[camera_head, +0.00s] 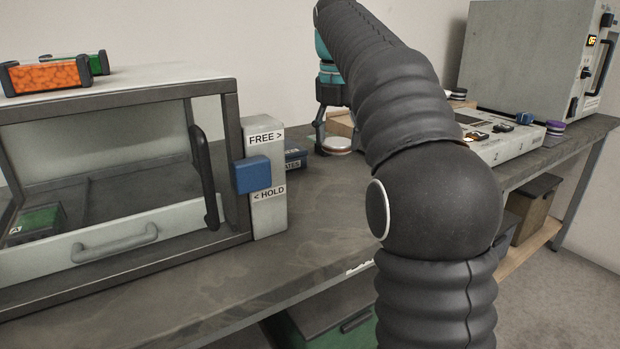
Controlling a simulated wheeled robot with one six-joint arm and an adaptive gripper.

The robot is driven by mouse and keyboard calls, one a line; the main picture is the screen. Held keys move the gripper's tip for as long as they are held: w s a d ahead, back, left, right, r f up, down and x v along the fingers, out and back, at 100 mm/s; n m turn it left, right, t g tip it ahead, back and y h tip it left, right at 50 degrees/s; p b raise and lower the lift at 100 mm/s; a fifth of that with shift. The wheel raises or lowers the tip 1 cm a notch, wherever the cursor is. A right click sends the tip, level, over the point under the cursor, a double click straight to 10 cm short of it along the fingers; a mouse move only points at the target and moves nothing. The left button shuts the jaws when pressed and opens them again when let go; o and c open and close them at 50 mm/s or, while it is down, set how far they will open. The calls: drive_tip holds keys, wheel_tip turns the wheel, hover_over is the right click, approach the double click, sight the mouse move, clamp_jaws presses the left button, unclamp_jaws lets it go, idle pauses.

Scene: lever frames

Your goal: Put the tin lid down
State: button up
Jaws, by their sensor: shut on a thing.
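My gripper (336,138) is at the back of the bench, pointing down, partly hidden behind my own arm. One dark finger shows at its left side; the other is hidden. It is shut on a small round disc with a brownish top and pale rim, which looks like the tin lid (337,145). The lid is low, close to the bench top (310,215); I cannot tell whether it touches the bench.
A dark labelled box (295,158) is behind the post. A control panel (500,143) and grey oven-like unit (525,55) are at right. Front-middle bench is clear.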

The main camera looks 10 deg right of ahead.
drive_tip(key=b, duration=0.1)
hover_over(304, 186)
drive_tip(key=f, duration=0.4)
drive_tip(key=shift+s+a+f, duration=0.2)
drive_tip(key=shift+f, duration=0.05)
drive_tip(key=shift+f+b, duration=0.65)
drive_tip(key=shift+f, duration=1.25)
drive_tip(key=o, duration=0.9)
drive_tip(key=shift+f, duration=0.1)
drive_tip(key=shift+o, duration=0.2)
wheel_tip(304, 186, up, 12)
drive_tip(key=s+p, duration=0.1)
drive_tip(key=p, duration=0.3)
drive_tip(key=shift+a, duration=0.45)
drive_tip(key=shift+s, duration=0.1)
